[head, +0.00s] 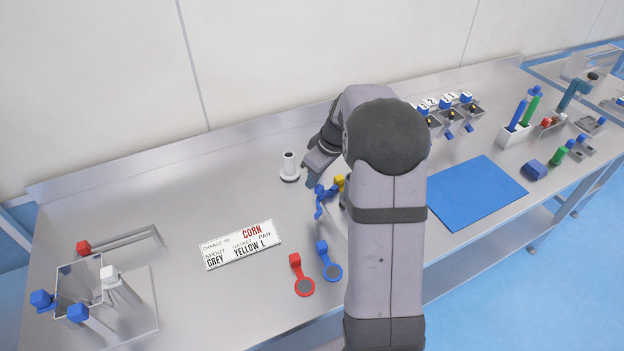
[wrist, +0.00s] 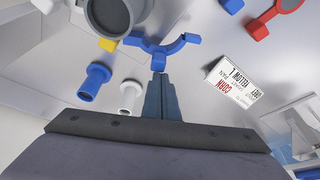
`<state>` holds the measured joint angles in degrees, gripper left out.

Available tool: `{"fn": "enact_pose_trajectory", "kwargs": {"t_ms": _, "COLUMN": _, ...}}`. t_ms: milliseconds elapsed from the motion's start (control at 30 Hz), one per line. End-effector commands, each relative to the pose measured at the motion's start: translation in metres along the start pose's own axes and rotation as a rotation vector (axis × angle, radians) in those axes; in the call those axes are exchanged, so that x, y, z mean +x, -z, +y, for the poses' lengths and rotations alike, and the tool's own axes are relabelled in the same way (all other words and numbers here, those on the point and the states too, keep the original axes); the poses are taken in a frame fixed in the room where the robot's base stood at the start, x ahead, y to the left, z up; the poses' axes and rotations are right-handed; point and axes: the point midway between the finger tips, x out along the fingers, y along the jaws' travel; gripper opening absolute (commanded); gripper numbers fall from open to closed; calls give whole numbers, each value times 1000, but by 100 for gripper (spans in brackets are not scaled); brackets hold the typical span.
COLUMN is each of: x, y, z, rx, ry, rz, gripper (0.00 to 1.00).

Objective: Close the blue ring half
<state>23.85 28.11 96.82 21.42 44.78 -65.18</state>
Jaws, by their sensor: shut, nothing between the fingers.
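The blue ring half (head: 320,205) is a curved blue piece beside the machine part left of my arm. In the wrist view the blue ring half (wrist: 160,49) is an open arc with blocky ends, close to a grey round pipe mouth (wrist: 113,14). My gripper (wrist: 159,78) is shut and empty, its fingertips just short of the arc's outer middle; I cannot tell whether they touch. In the head view my gripper (head: 311,181) is just above the ring half, partly hidden by my arm. A yellow piece (head: 339,183) shows next to it, also in the wrist view (wrist: 108,44).
A white spout (head: 290,166) stands behind my gripper; a blue spout (wrist: 95,82) is near it. A red paddle (head: 302,276) and a blue paddle (head: 328,262) lie in front. A sign (head: 240,244) lies left on clear bench. A blue mat (head: 476,192) is right.

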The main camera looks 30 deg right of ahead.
Motion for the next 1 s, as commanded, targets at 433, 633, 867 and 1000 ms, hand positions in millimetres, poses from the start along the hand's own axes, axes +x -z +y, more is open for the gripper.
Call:
{"fn": "enact_pose_trajectory", "kwargs": {"t_ms": 433, "x": -5, "y": -24, "z": -7, "rx": -361, "ry": 126, "rz": 2, "gripper": 0}}
{"fn": "enact_pose_trajectory", "kwargs": {"t_ms": 633, "x": -11, "y": -36, "z": -7, "rx": -541, "ry": 189, "rz": 0, "gripper": 0}}
{"fn": "enact_pose_trajectory", "kwargs": {"t_ms": 867, "x": -17, "y": -48, "z": -5, "rx": -742, "ry": 260, "rz": 0, "gripper": 0}}
{"fn": "enact_pose_trajectory", "kwargs": {"t_ms": 1000, "x": -19, "y": -55, "z": -3, "rx": -849, "ry": 298, "rz": 1, "gripper": 0}}
